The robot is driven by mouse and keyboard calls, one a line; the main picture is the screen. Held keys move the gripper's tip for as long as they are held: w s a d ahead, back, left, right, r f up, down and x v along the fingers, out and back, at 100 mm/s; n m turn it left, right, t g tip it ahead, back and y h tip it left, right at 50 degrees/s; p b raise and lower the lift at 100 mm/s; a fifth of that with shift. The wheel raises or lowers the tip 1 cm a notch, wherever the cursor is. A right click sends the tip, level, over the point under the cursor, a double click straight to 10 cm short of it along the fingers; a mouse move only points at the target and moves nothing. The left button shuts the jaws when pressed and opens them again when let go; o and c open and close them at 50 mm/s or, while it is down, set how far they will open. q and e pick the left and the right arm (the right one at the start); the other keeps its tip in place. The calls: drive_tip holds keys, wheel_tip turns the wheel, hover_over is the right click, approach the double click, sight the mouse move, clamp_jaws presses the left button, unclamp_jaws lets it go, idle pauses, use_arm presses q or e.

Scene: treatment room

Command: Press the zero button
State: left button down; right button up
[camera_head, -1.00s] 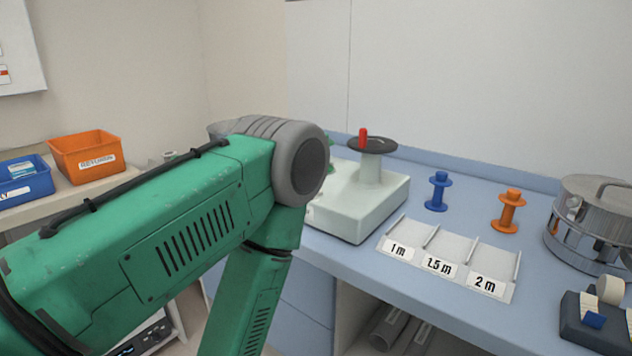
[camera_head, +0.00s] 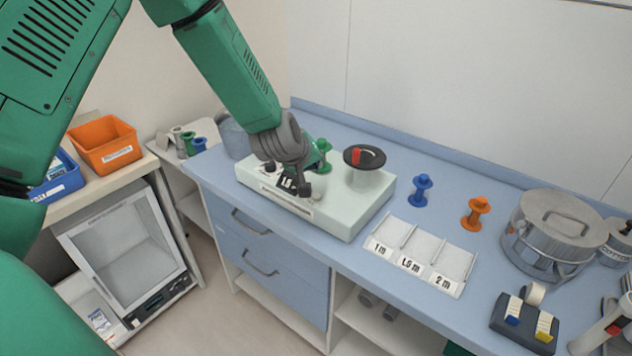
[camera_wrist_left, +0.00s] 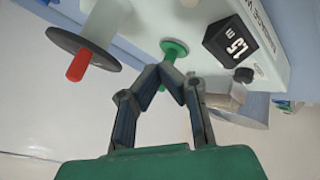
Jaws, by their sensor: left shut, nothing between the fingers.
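A pale measuring machine (camera_head: 345,222) stands on the blue counter, with a black crank disc (camera_head: 352,155) and red handle on top. It also carries a green spool (camera_head: 323,146) and a dark display reading about 1.5 m, clearer in the left wrist view (camera_wrist_left: 232,44). A small black knob (camera_wrist_left: 243,75) sits beside the display; no zero marking is readable. My left gripper (camera_head: 303,191) is over the machine, near the display, partly covering it. In the left wrist view its fingers (camera_wrist_left: 165,76) are shut, empty and in front of the green spool (camera_wrist_left: 174,49). My right gripper is out of view.
Right of the machine are a tray (camera_head: 412,272) labelled 1 m, 1.5 m and 2 m, a blue spool (camera_head: 421,190), an orange spool (camera_head: 476,212), a metal drum (camera_head: 547,228) and a tape dispenser (camera_head: 520,322). Orange (camera_head: 105,145) and blue bins (camera_head: 58,180) stand left.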

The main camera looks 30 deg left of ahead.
sight(317, 195)
use_arm(q)
drive_tip(key=shift+w+d+r, duration=0.1)
drive_tip(key=shift+w+r, duration=0.4)
drive_tip(key=shift+r, duration=0.4)
drive_tip(key=shift+f, duration=0.1)
wheel_tip(317, 195, down, 8)
drive_tip(key=b, duration=0.6)
drive_tip(key=shift+f+b, duration=0.3)
drive_tip(key=shift+b, duration=0.1)
drive_tip(key=shift+f, duration=0.1)
idle(0.4)
drive_tip(key=shift+s+f, duration=0.1)
drive_tip(key=shift+f, duration=0.15)
